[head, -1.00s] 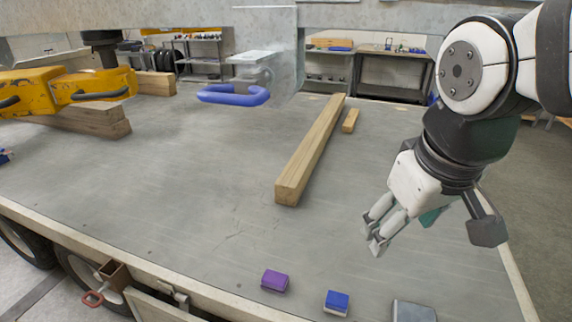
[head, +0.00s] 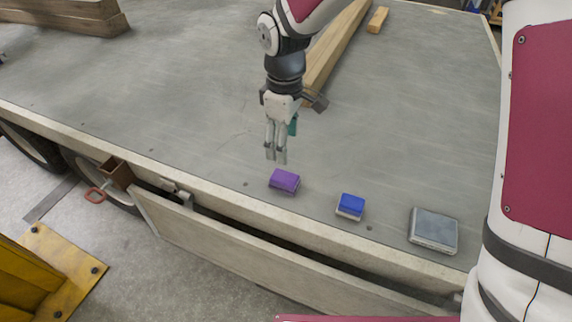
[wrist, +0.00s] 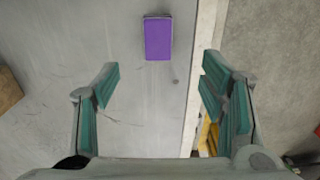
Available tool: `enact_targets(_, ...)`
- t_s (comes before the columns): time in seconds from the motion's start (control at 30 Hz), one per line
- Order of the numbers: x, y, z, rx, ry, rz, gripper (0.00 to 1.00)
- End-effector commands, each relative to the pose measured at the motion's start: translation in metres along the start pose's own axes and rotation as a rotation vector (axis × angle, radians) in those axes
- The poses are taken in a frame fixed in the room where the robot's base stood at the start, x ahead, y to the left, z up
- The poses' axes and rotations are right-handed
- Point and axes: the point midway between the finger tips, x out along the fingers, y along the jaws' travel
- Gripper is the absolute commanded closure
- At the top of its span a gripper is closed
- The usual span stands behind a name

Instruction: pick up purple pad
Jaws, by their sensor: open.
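The purple pad (head: 284,181) is a small block lying flat on the grey trailer bed near its front edge. In the wrist view the purple pad (wrist: 158,38) shows at the top, ahead of the fingers and between their lines. My gripper (head: 276,158) points down just behind and slightly left of the pad in the head view. In the wrist view my gripper (wrist: 155,90) has its green-lined fingers spread wide with nothing between them. The gap in height between fingertips and pad is hard to tell.
A blue block (head: 350,206) and a grey flat box (head: 433,230) lie to the right of the pad. The trailer edge (head: 215,204) runs close in front. A long wooden beam (head: 336,48) lies behind.

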Motion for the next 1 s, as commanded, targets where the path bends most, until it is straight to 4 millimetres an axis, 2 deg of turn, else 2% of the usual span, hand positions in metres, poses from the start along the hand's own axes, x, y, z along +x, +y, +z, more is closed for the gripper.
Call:
enact_targets(0.17,0.020,0.000,-0.003,-0.013,-0.002,-0.007,0.35)
enact_targets(0.5,0.079,0.000,-0.003,-0.010,-0.002,-0.006,0.35)
enact_targets(0.83,0.099,0.001,-0.003,-0.009,-0.001,-0.006,0.35)
enact_targets(1.0,0.123,0.004,-0.003,-0.010,-0.003,-0.006,0.35)
